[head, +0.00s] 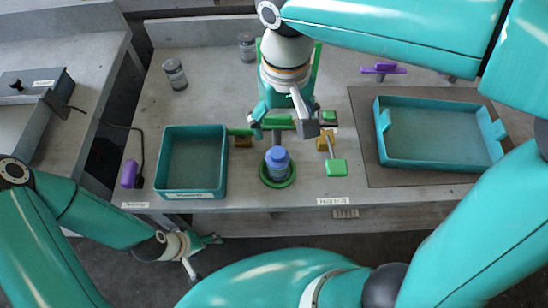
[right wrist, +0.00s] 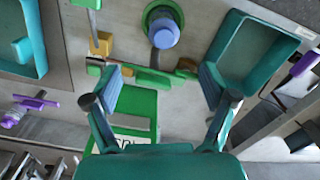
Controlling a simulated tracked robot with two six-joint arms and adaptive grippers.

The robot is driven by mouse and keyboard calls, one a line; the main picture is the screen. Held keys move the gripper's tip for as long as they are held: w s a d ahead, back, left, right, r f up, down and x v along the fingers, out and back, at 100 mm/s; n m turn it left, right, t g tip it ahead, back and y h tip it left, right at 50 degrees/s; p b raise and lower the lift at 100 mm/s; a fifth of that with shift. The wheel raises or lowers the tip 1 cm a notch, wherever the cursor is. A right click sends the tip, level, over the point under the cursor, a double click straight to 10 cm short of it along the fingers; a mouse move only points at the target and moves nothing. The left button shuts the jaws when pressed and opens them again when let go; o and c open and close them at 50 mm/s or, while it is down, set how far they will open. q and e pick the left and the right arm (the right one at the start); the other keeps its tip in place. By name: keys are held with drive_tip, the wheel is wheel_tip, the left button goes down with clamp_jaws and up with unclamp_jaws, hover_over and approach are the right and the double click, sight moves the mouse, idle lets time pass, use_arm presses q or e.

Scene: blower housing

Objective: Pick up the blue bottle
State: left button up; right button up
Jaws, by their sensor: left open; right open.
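The blue bottle (head: 277,160) stands upright on a round green base (head: 277,180) near the front edge of the table. In the right wrist view the bottle (right wrist: 163,30) is at the top middle, beyond my fingers. My right gripper (head: 284,120) is open and empty, above the table just behind the bottle. Its two spread fingers show in the right wrist view (right wrist: 160,88), with a green fixture between them. My left gripper (head: 203,257) is open and empty, low in front of the table at the left.
A teal bin (head: 160,178) stands left of the bottle, and a teal tray (head: 381,150) lies on a brown mat (head: 365,172) at the right. Green and yellow fixture parts (head: 336,167) flank the bottle. Grey bottles (head: 175,74) and a purple-handled tool (head: 129,174) are farther left.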

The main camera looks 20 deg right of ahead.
sight(278, 161)
wheel_tip(278, 161, down, 10)
drive_tip(key=shift+a+r+b, duration=0.1)
drive_tip(key=shift+a+b, duration=0.05)
drive_tip(key=shift+b, duration=0.3)
drive_tip(key=shift+w+a+f, duration=0.1)
drive_tip(key=shift+f, duration=1.25)
drive_tip(key=shift+w+a+f, duration=0.1)
drive_tip(key=shift+f, duration=1.25)
drive_tip(key=c, duration=1.3)
drive_tip(key=shift+c, duration=0.3)
drive_tip(key=shift+r, duration=0.2)
